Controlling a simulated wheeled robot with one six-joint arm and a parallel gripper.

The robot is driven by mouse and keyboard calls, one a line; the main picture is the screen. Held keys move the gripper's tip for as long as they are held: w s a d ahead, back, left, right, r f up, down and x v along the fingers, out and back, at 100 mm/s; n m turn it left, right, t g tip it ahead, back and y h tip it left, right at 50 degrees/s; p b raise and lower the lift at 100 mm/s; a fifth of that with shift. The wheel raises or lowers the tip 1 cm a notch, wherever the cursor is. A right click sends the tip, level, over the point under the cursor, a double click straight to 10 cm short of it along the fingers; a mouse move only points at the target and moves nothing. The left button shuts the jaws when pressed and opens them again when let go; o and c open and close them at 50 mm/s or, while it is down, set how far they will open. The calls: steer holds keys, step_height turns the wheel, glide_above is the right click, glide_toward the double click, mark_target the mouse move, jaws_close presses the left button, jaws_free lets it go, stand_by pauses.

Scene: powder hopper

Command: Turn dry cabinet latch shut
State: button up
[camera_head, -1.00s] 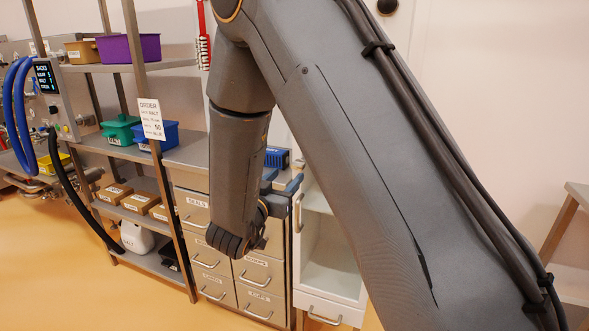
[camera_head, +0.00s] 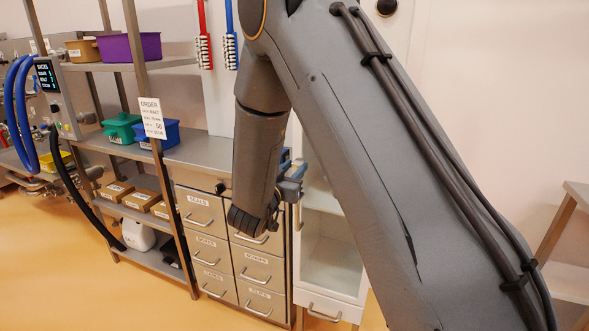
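The white dry cabinet (camera_head: 305,270) with a glass front stands behind my arm, right of the grey drawer unit. A small metal handle (camera_head: 297,213) shows at its left edge. I cannot tell whether this is the latch, and no other latch is visible. My arm hides much of the cabinet's upper and right parts. My gripper (camera_head: 293,183), with blue-grey fingers, points right at the cabinet's upper left edge, just above the handle. Whether it touches the cabinet is unclear. The finger gap is too small to tell, and nothing is visibly held.
Grey labelled drawers (camera_head: 250,268) stand left of the cabinet, under a metal counter (camera_head: 195,148). A steel shelf post (camera_head: 150,120) with an order sheet stands further left. Blue (camera_head: 165,133) and green (camera_head: 122,128) bins sit on the counter. A stool (camera_head: 560,235) stands at right.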

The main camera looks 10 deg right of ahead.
steer(key=shift+c, duration=0.7)
steer(key=shift+n+p, duration=0.3)
steer(key=shift+n, duration=0.1)
steer(key=n+p, duration=0.2)
steer(key=n, duration=0.1)
steer(key=shift+r+n+p, duration=0.1)
steer(key=shift+n+p, duration=0.2)
steer(key=shift+p, duration=0.05)
steer(key=n+p, duration=0.2)
steer(key=n, duration=0.2)
steer(key=shift+n, duration=0.3)
steer(key=n+p, duration=0.2)
steer(key=n, duration=0.2)
steer(key=shift+a, duration=0.1)
steer(key=shift+f+n+p, duration=0.15)
steer(key=shift+n+p, duration=0.35)
steer(key=shift+n, duration=0.65)
steer(key=shift+f+n+p, duration=0.15)
steer(key=shift+n+p, duration=0.35)
steer(key=shift+n, duration=0.65)
